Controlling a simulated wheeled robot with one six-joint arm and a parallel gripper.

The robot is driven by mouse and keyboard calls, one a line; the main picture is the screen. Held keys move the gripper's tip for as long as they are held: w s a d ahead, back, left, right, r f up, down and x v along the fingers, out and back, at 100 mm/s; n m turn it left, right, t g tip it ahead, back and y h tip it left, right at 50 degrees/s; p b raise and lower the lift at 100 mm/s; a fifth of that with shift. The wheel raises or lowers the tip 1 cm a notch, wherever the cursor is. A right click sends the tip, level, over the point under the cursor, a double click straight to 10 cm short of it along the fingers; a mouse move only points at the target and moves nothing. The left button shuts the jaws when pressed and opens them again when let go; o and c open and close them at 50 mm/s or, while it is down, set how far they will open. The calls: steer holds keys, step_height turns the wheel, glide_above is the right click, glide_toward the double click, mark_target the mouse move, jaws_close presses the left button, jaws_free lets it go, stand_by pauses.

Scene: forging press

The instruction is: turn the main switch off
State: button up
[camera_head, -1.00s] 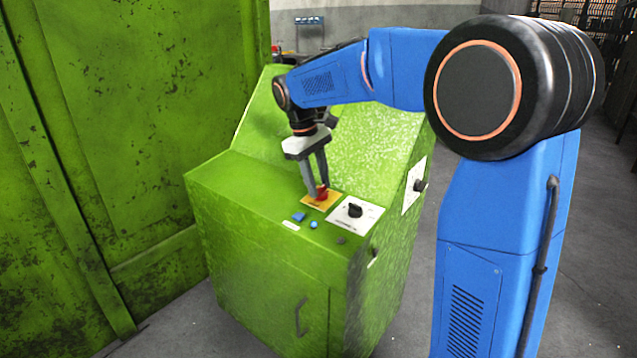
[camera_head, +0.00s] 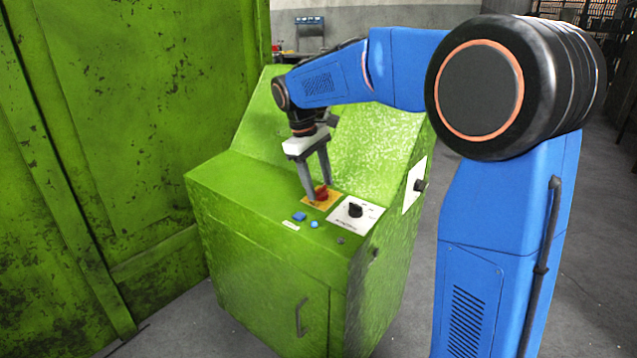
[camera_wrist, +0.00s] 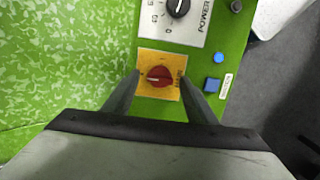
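The main switch appears to be the red rotary knob (camera_wrist: 159,76) on a yellow plate (camera_wrist: 159,60), on top of the green control cabinet. In the head view the red knob (camera_head: 321,192) sits between the fingertips. My gripper (camera_head: 318,194) points down at it from above. In the wrist view my gripper (camera_wrist: 160,78) has its two fingers apart, one on each side of the knob, with gaps between them and the knob. The knob's handle lies roughly crosswise, between the fingers. The plate's markings are too small to read.
A black knob on a white plate (camera_head: 366,219) is close to the right of the yellow plate. Blue buttons (camera_head: 300,216) lie in front. Another black switch (camera_head: 420,186) is on the cabinet's side. A tall green wall (camera_head: 120,130) stands at left.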

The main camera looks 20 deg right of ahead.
steer(key=shift+r, duration=0.1)
steer(key=v, duration=1.7)
